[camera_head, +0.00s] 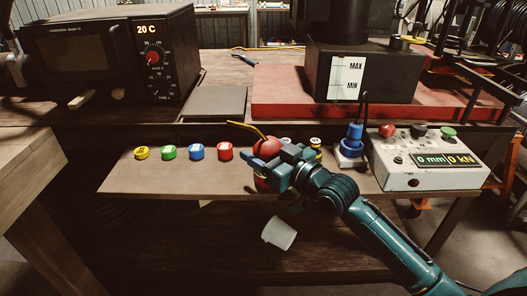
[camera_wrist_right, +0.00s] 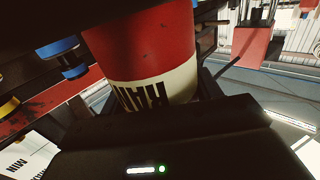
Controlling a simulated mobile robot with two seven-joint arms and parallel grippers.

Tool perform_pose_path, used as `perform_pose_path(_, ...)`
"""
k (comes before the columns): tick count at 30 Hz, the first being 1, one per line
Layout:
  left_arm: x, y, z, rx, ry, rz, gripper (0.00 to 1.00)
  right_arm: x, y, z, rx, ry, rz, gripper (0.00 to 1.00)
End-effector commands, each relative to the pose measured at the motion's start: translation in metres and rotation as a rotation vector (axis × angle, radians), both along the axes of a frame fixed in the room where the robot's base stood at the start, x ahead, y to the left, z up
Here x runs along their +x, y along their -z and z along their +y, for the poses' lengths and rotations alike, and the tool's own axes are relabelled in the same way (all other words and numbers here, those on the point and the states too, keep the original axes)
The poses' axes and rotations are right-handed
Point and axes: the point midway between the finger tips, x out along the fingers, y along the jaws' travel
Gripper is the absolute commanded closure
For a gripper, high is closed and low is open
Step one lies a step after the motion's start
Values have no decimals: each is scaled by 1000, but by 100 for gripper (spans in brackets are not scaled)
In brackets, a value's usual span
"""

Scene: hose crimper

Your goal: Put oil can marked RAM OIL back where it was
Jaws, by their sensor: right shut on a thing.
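The oil can (camera_head: 267,147) is red with a thin yellow spout pointing up and left. In the right wrist view the oil can (camera_wrist_right: 145,45) fills the upper middle, with a cream band and black lettering, upside down, that reads RAM. My right gripper (camera_head: 268,172) is shut around the can at the front of the narrow wooden shelf (camera_head: 190,180). The gripper hides much of the can's lower body. I cannot tell whether its base touches the shelf. My left gripper is not in view.
Yellow, green, blue and red round pieces (camera_head: 197,151) stand in a row left of the can. A blue-topped fitting (camera_head: 352,145) and a grey control box (camera_head: 425,160) stand to the right. A white cup-like thing (camera_head: 279,233) shows below the shelf edge.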

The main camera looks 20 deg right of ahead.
Motion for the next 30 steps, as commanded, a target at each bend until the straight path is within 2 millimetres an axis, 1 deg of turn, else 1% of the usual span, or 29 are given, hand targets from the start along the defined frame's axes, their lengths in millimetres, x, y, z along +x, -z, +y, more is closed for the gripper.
perform_pose_path(2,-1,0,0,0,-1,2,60,0,-4,0,2,0,-7,75)
perform_pose_path(8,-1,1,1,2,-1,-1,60,0,0,0,1,0,-6,75)
perform_pose_path(9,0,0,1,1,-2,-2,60,0,1,0,0,0,-1,36)
perform_pose_path(16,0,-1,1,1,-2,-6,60,0,1,0,0,0,-1,17)
perform_pose_path(17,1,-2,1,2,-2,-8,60,0,1,0,0,0,-1,16)
perform_pose_path(23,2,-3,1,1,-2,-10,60,0,1,0,0,0,-1,16)
perform_pose_path(26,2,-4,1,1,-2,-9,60,-1,-3,0,0,0,-1,16)
perform_pose_path(29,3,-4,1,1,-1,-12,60,-11,0,-7,-2,0,1,16)
perform_pose_path(30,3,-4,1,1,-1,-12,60,-17,0,-10,-3,0,1,16)
